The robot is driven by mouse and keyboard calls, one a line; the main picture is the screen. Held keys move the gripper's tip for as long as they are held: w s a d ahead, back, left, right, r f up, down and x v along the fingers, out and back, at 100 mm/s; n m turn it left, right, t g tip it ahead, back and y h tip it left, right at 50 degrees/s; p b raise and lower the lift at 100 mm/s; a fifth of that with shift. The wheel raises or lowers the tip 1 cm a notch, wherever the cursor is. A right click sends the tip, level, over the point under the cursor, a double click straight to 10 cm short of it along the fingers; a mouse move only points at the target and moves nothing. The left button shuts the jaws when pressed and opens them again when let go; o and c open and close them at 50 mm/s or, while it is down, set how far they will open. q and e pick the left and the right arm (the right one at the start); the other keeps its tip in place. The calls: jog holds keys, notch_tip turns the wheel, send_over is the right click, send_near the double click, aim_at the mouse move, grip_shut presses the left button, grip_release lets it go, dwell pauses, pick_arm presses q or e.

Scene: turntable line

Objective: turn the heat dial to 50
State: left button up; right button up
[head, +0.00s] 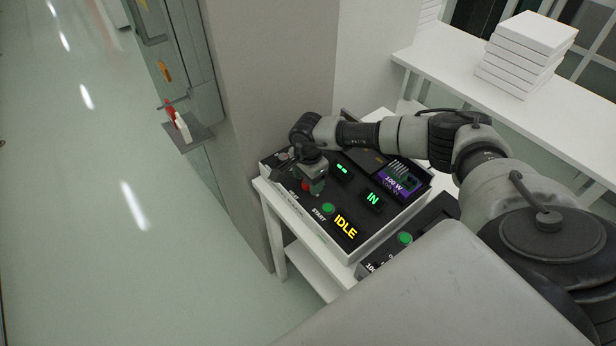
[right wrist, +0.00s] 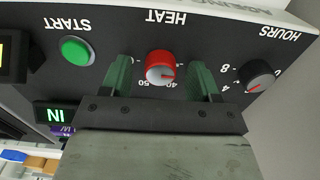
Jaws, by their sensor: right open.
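The heat dial (right wrist: 160,65) is a red knob with a pale face, under the upside-down word HEAT in the right wrist view. Numbers including 40 and 50 show beside it; I cannot tell its exact setting. My right gripper (right wrist: 161,69) is open, its two green fingers on either side of the dial with gaps visible. In the head view the red dial (head: 305,186) shows partly beside the right gripper (head: 314,184), which hides some of the panel. My left gripper is not in view.
A green START button (right wrist: 76,50) and a dark HOURS dial (right wrist: 257,75) flank the heat dial. The panel (head: 375,237) shows IDLE and IN displays. It stands on a white table (head: 275,225) against a pillar (head: 270,80). White boxes (head: 525,55) are stacked on a bench behind.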

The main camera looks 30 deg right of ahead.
jog(key=shift+f, duration=0.1)
jog(key=c, duration=0.9)
